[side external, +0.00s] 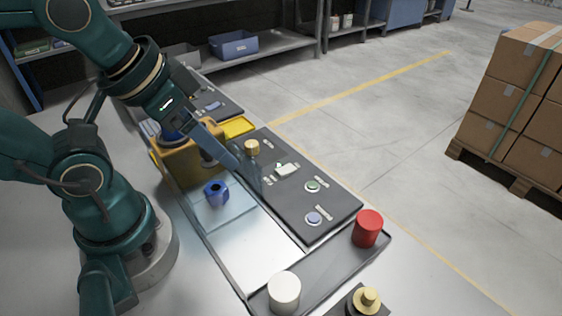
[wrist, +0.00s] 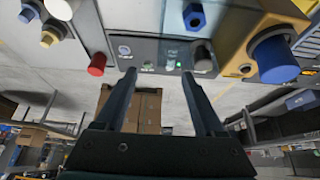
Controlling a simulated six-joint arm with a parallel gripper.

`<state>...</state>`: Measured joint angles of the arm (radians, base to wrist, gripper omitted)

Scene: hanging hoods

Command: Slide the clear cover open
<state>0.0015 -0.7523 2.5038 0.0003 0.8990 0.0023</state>
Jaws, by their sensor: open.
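The handle also shows at the top of the wrist view (wrist: 194,16). My gripper (side external: 236,162) is above the panel's far end, higher than the handle and apart from it. In the wrist view my gripper (wrist: 158,73) has its two fingers wide apart with nothing between them. The cover's exact edges are hard to make out.
A yellow housing (side external: 186,166) stands close behind the handle. A gold-capped post (side external: 252,147) rises near my fingers. Red (side external: 367,229) and white (side external: 284,291) cylinders stand in the front tray. A green button (side external: 313,186) is on the panel. The bright surface before the cover looks clear.

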